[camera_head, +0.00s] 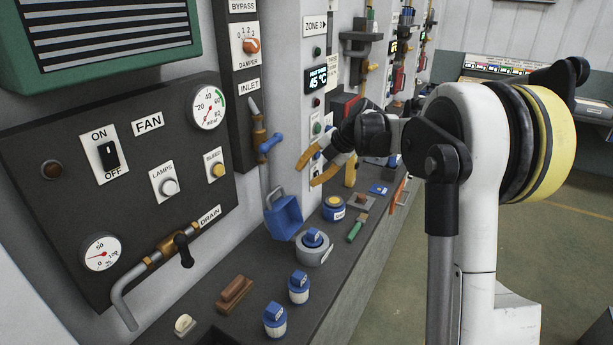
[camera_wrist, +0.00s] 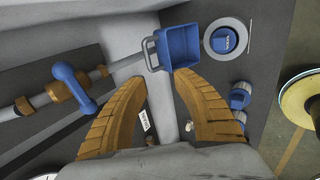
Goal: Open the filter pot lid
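The filter pot appears to be the round grey pot (camera_head: 313,256) on the dark ledge, with a blue knob (camera_head: 313,238) on top. Its label is too small to read. In the wrist view I see the same pot from above as a grey disc (camera_wrist: 209,41) with a blue knob (camera_wrist: 223,40), at upper right. Its lid looks seated. My gripper (camera_head: 306,173) is open and empty, with its orange fingers apart, above and beyond the pot in the head view. In the wrist view the fingertips (camera_wrist: 161,77) are left of and below the pot, not touching it.
A blue square scoop-like bin (camera_head: 285,217) stands beside the pot, under a pipe with a blue valve handle (camera_head: 270,143). Two small blue-capped jars (camera_head: 298,290) (camera_head: 274,321) and a brown block (camera_head: 234,295) sit nearer. A blue-and-yellow container (camera_head: 333,209) and a green-handled tool (camera_head: 356,228) lie farther along.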

